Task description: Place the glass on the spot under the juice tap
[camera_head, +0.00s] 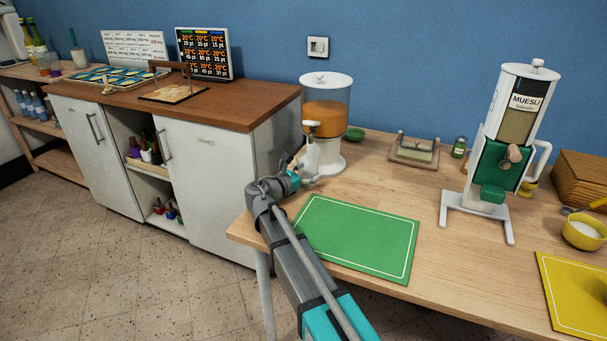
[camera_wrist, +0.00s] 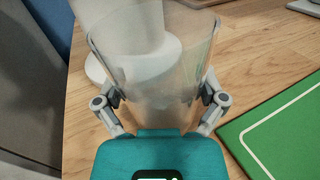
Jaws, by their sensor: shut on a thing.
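The juice dispenser (camera_head: 325,113) has a clear tank of orange juice, a white lid and a white stand. It stands at the left back of the wooden table, with its tap (camera_head: 311,129) on the near left side. My gripper (camera_head: 304,178) is low in front of the stand. In the wrist view my gripper (camera_wrist: 160,93) is shut on a clear, empty-looking glass (camera_wrist: 155,70). The glass is roughly upright between the fingers, and the white stand (camera_wrist: 95,70) shows behind and through it. I cannot make out the glass clearly in the head view, or whether it touches the table.
A green mat (camera_head: 358,238) lies right of my arm. Behind it are a green bowl (camera_head: 355,133), a butter dish (camera_head: 414,148) and a small jar (camera_head: 459,147). A muesli dispenser (camera_head: 505,150) stands to the right. A white cabinet (camera_head: 205,190) borders the table's left edge.

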